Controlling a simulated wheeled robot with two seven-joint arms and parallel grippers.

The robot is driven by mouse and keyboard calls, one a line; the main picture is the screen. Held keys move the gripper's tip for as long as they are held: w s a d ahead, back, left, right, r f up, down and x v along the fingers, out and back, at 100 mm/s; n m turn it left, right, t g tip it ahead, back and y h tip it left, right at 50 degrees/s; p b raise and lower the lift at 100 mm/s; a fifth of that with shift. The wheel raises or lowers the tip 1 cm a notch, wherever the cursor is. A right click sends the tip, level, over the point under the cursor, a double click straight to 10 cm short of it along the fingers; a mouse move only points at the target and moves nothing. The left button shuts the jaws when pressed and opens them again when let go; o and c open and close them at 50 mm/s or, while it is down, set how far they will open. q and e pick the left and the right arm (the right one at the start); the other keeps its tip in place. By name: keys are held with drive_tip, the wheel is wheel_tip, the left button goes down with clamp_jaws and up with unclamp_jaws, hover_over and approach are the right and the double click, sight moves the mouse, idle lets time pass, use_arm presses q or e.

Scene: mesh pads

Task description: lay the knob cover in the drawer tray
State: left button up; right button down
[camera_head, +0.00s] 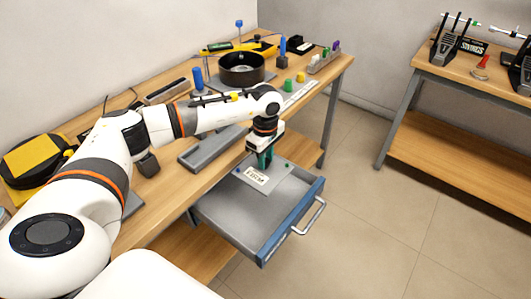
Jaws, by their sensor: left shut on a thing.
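My left gripper (263,160) points down over the open drawer tray (232,212). It is shut on a small dark teal piece, which looks like the knob cover; the fingers hide most of it and its shape cannot be told. The drawer tray is grey inside with a blue front and a metal handle, and it sticks out from the wooden workbench. A light grey plate with a white printed label (257,178) is in the tray, just under the gripper. I cannot tell whether the held piece touches the plate. My right gripper is out of view.
On the workbench (170,205) are a long grey tray (205,150), a round black pan (242,68), a blue-handled tool (197,80) and small green and yellow pieces. The drawer's front part is bare. A second bench (460,72) stands at the right across open floor.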

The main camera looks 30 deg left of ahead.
use_arm(q)
wheel_tip(320, 180, down, 17)
drive_tip(key=b, duration=1.1)
drive_tip(key=shift+b, duration=0.35)
drive_tip(key=shift+r, duration=0.1)
drive_tip(key=o, duration=1.1)
wheel_tip(320, 180, up, 12)
